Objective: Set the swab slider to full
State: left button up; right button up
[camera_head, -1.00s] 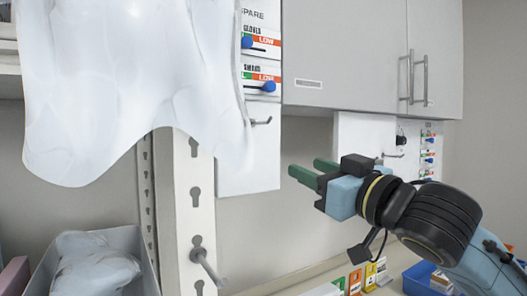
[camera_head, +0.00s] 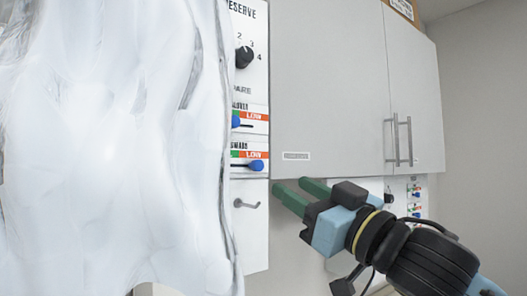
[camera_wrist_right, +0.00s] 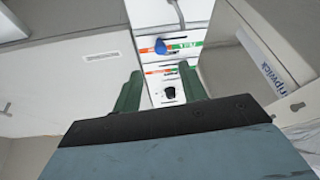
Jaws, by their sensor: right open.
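The swab slider's blue knob (camera_head: 256,165) sits at the right, orange LOW end of its short track on the white panel, with green at the track's left end. The same knob (camera_wrist_right: 160,46) shows in the right wrist view, ahead of my fingers. My right gripper (camera_head: 290,187) is open and empty, its green fingers just right of and below the slider in the head view, apart from the knob. In the right wrist view the gripper (camera_wrist_right: 160,75) points at the panel. My left gripper is out of view.
A glove slider (camera_head: 236,122) and a black reserve dial (camera_head: 244,57) are above the swab slider. A hook (camera_head: 246,203) sticks out below. A white translucent drape (camera_head: 110,140) hangs close at the left. A grey cabinet (camera_head: 330,90) stands right of the panel.

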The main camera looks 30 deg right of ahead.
aim_at(260, 167)
jog(key=p+x, duration=0.6)
jog(key=x, duration=0.2)
jog(key=shift+w+a+r+p, duration=0.1)
jog(key=shift+w+r+p, duration=0.15)
jog(key=shift+p, duration=0.1)
jog(key=shift+w+a, duration=0.1)
jog(key=shift+w, duration=0.2)
grip_shut()
